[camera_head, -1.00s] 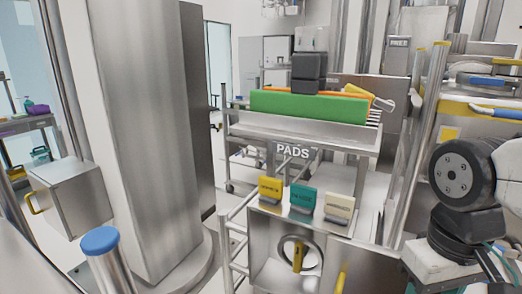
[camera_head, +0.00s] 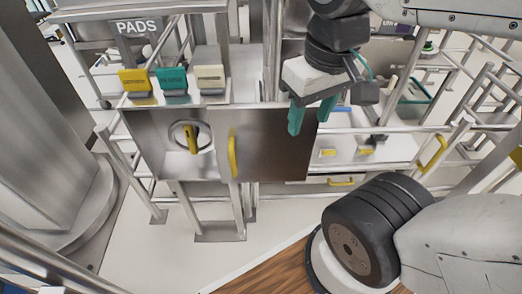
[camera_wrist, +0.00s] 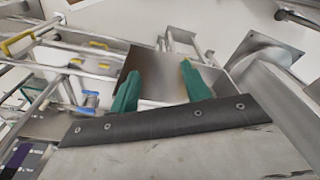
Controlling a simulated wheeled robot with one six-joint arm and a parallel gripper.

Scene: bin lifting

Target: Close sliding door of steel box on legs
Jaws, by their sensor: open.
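The steel box (camera_head: 142,118) stands on legs left of centre in the head view. Its left half is open and shows a round port with a yellow handle (camera_head: 191,139) inside. The sliding door (camera_head: 275,150) is a flat steel panel at the right half, with a vertical yellow handle (camera_head: 232,157) on its left edge. My gripper (camera_head: 311,115) has two teal fingers, apart and empty, above and right of the door handle, overlapping the door's upper right corner in the picture. The teal fingers also show in the wrist view (camera_wrist: 159,72), with nothing between them; I cannot make out the door handle there.
Yellow, teal and beige labelled blocks (camera_head: 173,80) stand on top of the box. A steel rail (camera_head: 108,155) runs at its left. A steel bench with yellow handles (camera_head: 342,181) lies to the right. Pale floor (camera_head: 160,250) is clear in front.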

